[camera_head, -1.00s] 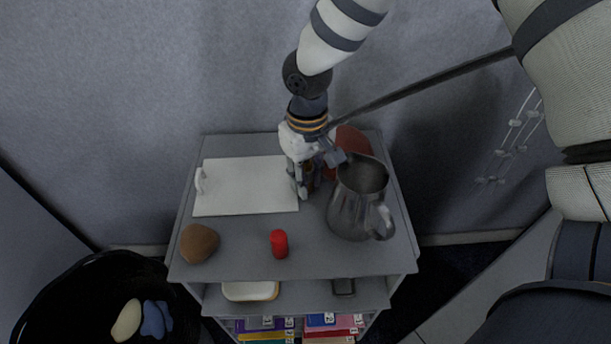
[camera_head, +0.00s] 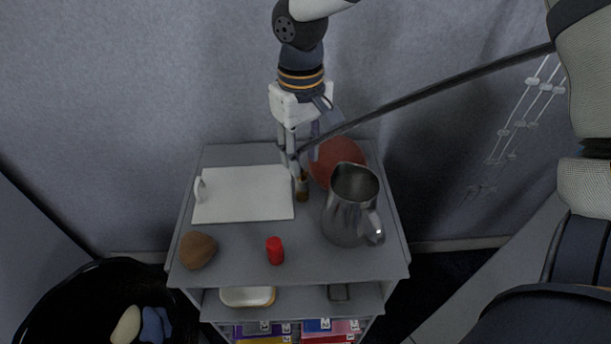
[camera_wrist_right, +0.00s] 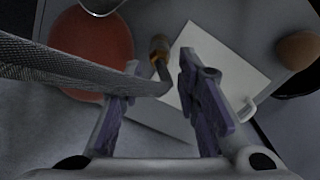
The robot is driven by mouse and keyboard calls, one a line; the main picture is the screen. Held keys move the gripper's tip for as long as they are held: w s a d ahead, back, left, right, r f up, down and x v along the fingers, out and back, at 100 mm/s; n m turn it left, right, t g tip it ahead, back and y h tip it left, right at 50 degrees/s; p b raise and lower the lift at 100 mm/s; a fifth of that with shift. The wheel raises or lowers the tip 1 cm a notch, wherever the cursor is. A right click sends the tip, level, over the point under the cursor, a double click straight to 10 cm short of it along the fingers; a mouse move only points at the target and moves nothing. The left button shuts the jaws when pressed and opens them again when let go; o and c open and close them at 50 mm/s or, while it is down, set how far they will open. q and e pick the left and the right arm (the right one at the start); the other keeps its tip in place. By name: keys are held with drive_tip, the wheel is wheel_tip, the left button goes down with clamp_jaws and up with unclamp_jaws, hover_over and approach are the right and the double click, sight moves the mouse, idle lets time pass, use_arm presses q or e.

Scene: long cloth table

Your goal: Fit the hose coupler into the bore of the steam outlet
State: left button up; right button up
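My right gripper (camera_head: 302,142) points down above the back of a grey cart top. In the right wrist view its purple fingers (camera_wrist_right: 160,85) are apart. A dark braided hose (camera_head: 430,92) comes in from the right and ends by the fingers; in the wrist view (camera_wrist_right: 70,68) it crosses the left finger. A grey stem with a brass-coloured end, seemingly the coupler (camera_head: 303,190), reaches down from there; its end also shows in the wrist view (camera_wrist_right: 158,46). I cannot tell which thing is the steam outlet. My left gripper is not in view.
A steel pitcher (camera_head: 348,215) and a red-brown round object (camera_head: 334,158) stand right of the gripper. A white panel (camera_head: 245,195) with a small white fitting (camera_head: 200,188) lies left. A red cylinder (camera_head: 275,250) and brown lump (camera_head: 198,249) are in front.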

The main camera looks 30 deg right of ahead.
sight(304, 186)
wheel_tip(304, 186, up, 2)
drive_tip(key=shift+o, duration=0.8)
drive_tip(key=shift+r, duration=0.35)
drive_tip(key=shift+o, duration=1.1)
drive_tip(key=shift+s+r+n, duration=0.1)
drive_tip(key=shift+r+n, duration=0.05)
drive_tip(key=shift+n, duration=0.25)
drive_tip(key=n, duration=0.5)
drive_tip(key=shift+s+a+f+n, duration=0.25)
drive_tip(key=shift+s+a+n, duration=0.05)
drive_tip(key=n, duration=0.6)
drive_tip(key=n+h, duration=0.1)
drive_tip(key=n, duration=0.6)
drive_tip(key=shift+w+a+n, duration=0.15)
drive_tip(key=shift+n, duration=0.15)
drive_tip(key=shift+f, duration=0.4)
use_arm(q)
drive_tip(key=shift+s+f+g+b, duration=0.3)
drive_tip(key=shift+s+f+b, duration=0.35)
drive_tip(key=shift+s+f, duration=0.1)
use_arm(e)
drive_tip(key=f, duration=0.3)
drive_tip(key=d+f, duration=0.1)
drive_tip(key=f, duration=0.3)
drive_tip(key=w+f, duration=0.1)
drive_tip(key=f, duration=0.3)
drive_tip(key=shift+d+f, duration=0.1)
drive_tip(key=shift+d, duration=0.15)
